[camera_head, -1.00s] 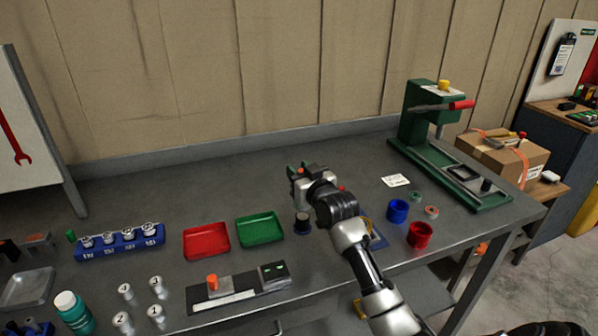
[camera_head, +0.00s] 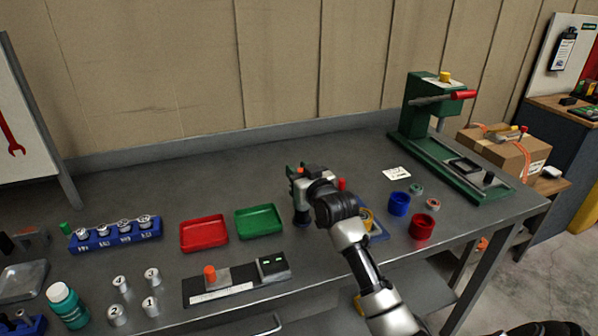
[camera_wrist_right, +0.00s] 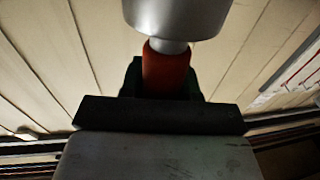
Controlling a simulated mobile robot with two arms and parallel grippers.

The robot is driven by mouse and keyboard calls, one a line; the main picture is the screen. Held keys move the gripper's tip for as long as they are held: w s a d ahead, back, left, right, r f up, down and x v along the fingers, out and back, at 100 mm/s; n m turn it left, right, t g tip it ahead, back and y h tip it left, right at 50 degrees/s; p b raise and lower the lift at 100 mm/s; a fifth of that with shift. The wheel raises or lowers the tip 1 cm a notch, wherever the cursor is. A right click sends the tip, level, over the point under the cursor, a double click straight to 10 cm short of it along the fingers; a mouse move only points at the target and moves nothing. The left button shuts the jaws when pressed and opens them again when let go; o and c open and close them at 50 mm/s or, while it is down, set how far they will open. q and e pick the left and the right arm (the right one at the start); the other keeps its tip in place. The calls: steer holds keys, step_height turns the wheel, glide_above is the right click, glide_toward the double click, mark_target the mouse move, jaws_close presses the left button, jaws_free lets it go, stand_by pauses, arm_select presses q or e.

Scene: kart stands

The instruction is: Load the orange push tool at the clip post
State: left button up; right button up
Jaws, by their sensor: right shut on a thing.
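My right gripper (camera_head: 298,182) is over the middle of the bench, right of the green tray. In the right wrist view my right gripper (camera_wrist_right: 163,80) is shut on the orange push tool (camera_wrist_right: 166,68); a silver cylindrical part (camera_wrist_right: 175,14) joins its orange part. In the head view the gripper mostly hides the tool. A short dark blue post (camera_head: 302,222) stands just below the gripper, its top hidden; I cannot tell whether it is the clip post or whether the tool touches it. My left gripper is not in view.
A red tray (camera_head: 204,246) and a green tray (camera_head: 281,222) lie left of the gripper. A fixture with an orange knob (camera_head: 210,272) is in front. Blue (camera_head: 399,204) and red (camera_head: 421,238) cups stand right. A green press (camera_head: 410,125) stands behind them.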

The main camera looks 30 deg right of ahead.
steer(key=shift+f+b, duration=0.3)
steer(key=shift+f, duration=0.3)
stand_by(0.8)
step_height(320, 180, up, 7)
steer(key=p, duration=0.7)
steer(key=shift+r, duration=0.15)
stand_by(0.4)
